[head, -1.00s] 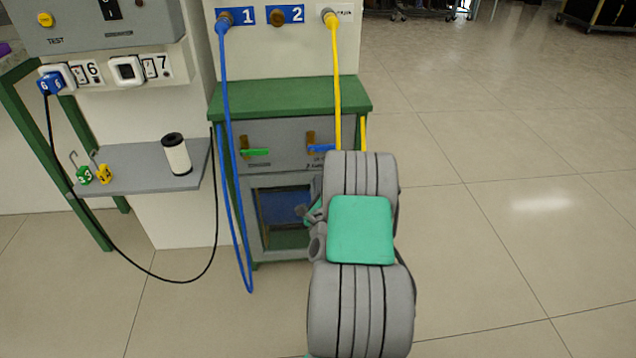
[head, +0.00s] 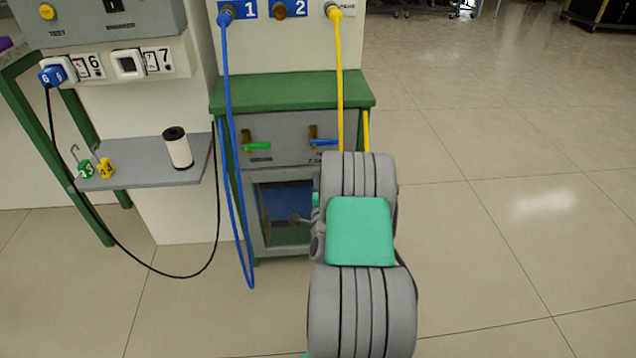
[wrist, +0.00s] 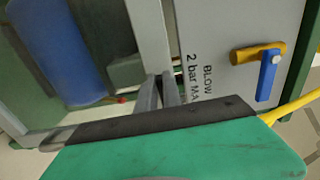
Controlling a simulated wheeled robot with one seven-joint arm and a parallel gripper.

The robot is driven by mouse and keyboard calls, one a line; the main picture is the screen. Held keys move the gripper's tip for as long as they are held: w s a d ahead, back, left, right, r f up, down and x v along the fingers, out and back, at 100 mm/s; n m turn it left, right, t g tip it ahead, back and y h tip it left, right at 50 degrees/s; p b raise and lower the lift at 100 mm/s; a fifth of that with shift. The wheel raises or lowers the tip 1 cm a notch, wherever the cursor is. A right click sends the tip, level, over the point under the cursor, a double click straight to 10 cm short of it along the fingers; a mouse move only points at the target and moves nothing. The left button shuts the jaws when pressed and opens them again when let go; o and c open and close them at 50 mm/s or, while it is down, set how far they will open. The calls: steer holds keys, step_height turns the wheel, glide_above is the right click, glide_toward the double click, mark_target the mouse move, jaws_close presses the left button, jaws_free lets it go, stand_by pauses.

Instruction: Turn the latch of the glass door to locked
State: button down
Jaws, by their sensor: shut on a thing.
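The glass door (head: 256,222) is closed in the lower front of the green-topped cabinet, its grey frame around a dark pane. In the wrist view its frame (wrist: 150,35) runs beside the pane. My gripper (wrist: 161,92) is at the door's frame edge, its fingers close together and shut on the latch. The latch itself is mostly hidden by the fingers and my wrist; a small red tip (wrist: 122,99) shows beside them. I cannot tell the latch's angle.
A blue-handled valve (wrist: 268,75) sits above the door beside the BLOW lettering; a green-handled valve (head: 257,147) is to its left. A yellow hose (head: 338,90) and a blue hose (head: 236,170) hang at the cabinet's front. Open floor (head: 500,230) lies to the right.

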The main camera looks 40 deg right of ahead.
stand_by(0.3)
steer(key=c, duration=1.5)
jaws_free()
steer(key=shift+f, duration=0.1)
steer(key=b+v, duration=0.2)
steer(key=v, duration=0.5)
steer(key=shift+s+a+r+b, duration=0.25)
steer(key=shift+s+b, duration=0.05)
